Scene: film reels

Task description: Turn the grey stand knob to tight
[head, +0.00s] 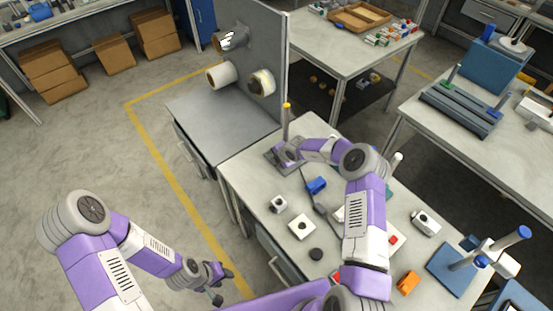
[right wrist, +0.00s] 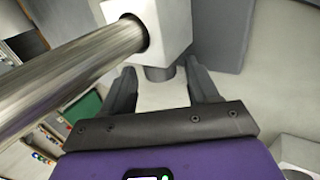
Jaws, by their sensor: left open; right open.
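The grey stand (head: 271,157) is on the near table, with an upright metal post (head: 286,126) capped in yellow. In the right wrist view, the post (right wrist: 75,75) runs through a white block (right wrist: 165,25). The grey knob (right wrist: 160,74) sticks out of the block towards my right gripper (right wrist: 160,84). The right gripper is open, with one finger on each side of the knob and visible gaps between. In the head view my arm hides the knob. My left gripper (head: 217,281) is open and empty over the floor, left of the table.
A grey panel (head: 262,50) with reels stands behind on a cabinet. A blue block (head: 316,186), white blocks (head: 301,227), a black disc (head: 316,254) and an orange piece (head: 408,282) lie on the near table. A blue stand (head: 455,270) is at right.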

